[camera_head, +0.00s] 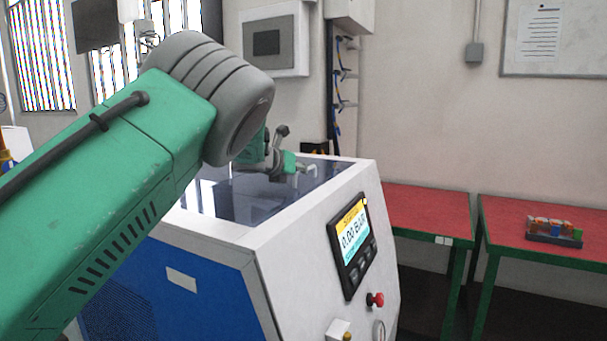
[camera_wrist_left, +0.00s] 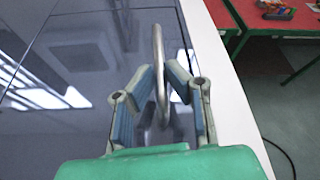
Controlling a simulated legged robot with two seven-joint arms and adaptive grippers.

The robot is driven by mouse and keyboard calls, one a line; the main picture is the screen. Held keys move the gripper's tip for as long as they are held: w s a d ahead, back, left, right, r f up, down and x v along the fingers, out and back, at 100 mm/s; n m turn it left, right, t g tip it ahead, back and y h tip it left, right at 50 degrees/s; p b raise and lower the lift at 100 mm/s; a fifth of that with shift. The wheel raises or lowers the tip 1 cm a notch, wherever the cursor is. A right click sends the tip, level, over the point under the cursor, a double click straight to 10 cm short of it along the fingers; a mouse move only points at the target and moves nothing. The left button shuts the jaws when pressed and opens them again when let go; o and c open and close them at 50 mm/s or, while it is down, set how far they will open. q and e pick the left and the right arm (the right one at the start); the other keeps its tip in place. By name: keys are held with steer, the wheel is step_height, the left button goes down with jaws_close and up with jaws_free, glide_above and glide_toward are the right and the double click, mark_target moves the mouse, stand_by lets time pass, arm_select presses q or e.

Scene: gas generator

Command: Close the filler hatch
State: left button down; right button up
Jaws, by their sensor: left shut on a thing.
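The filler hatch (camera_head: 235,199) is a dark, glossy panel in the top of the white and blue generator (camera_head: 290,235). It looks about level with the top, but my arm hides part of it, so I cannot tell whether it is fully seated. In the left wrist view the panel (camera_wrist_left: 75,130) fills the left side, and a metal loop handle (camera_wrist_left: 158,45) stands up from it. My left gripper (camera_head: 300,168) is over the far right part of the panel. Its blue-padded fingers (camera_wrist_left: 164,80) are shut on the handle, one on each side. My right gripper is out of view.
The generator's sloped front has a display (camera_head: 350,240) and a red knob (camera_head: 375,299). Red-topped tables (camera_head: 425,210) stand to the right, one with a small tray of coloured items (camera_head: 555,232). A wall box (camera_head: 275,42) hangs behind.

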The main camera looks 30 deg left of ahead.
arm_select(q)
steer(key=shift+s+f, duration=0.15)
steer(key=shift+f, duration=0.9)
steer(key=c, duration=1.6)
jaws_free()
steer(key=shift+c, duration=0.2)
steer(key=shift+o, duration=0.2)
steer(key=shift+w+d, duration=0.1)
steer(key=shift+w, duration=0.1)
steer(key=shift+w+d+r, duration=0.1)
steer(key=shift+w+d, duration=0.05)
steer(key=shift+d, duration=0.1)
steer(key=shift+s+r, duration=0.3)
step_height(320, 180, up, 4)
glide_above(276, 197)
steer(key=w, duration=0.1)
steer(key=shift+w+d+f, duration=0.15)
steer(key=shift+s+d, duration=0.1)
steer(key=shift+s, duration=0.35)
steer(key=shift+a, duration=0.3)
